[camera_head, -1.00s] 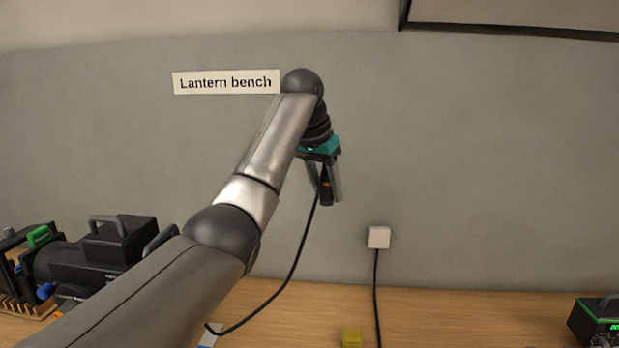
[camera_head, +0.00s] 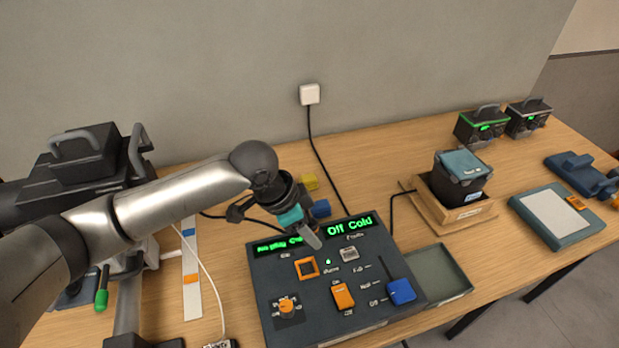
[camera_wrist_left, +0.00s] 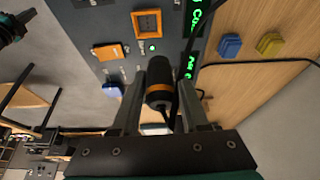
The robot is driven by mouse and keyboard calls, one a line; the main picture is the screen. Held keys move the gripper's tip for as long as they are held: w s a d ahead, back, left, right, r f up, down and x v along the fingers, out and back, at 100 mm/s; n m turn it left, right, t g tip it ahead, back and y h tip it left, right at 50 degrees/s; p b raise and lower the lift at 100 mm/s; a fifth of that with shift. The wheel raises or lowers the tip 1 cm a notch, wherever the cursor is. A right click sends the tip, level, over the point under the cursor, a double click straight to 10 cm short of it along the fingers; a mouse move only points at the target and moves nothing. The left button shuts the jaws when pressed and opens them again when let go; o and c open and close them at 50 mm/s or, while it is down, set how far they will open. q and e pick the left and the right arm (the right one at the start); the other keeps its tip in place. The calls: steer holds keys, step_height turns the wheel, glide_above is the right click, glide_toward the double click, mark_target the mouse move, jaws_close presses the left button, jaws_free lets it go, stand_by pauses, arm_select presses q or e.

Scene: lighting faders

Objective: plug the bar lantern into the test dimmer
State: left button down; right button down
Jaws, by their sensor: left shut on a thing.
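My left gripper (camera_head: 312,240) is shut on a black plug with an orange band (camera_wrist_left: 160,92), seen between its fingers in the wrist view. In the head view the fingers mostly hide the plug. It is over the dark dimmer console (camera_head: 268,295), near its green displays. An orange square frame (camera_head: 306,267) on the console lies just in front of the fingertips; it shows in the wrist view too (camera_wrist_left: 147,23). A black lantern (camera_head: 85,155) stands at the left. A dark shape at the wrist view's upper left may be my right gripper (camera_wrist_left: 14,30).
Orange and blue switches (camera_head: 343,296) (camera_head: 401,291) stand on the console. A blue block (camera_head: 320,209) and yellow block (camera_head: 309,182) lie behind it. A grey tray (camera_head: 440,274) and wooden box (camera_head: 462,214) are at its right. Cables cross the bench.

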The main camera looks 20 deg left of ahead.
arm_select(q)
steer(key=shift+s+f, duration=0.25)
steer(key=shift+s, duration=0.45)
steer(key=shift+s+f+b, duration=0.2)
steer(key=shift+f+b, duration=0.65)
steer(key=shift+f, duration=0.15)
step_height(320, 180, down, 4)
steer(key=b, duration=0.5)
steer(key=shift+s+a+r+p, duration=0.1)
steer(key=shift+p, duration=0.6)
steer(key=shift+f+p, duration=0.3)
steer(key=shift+f, duration=0.6)
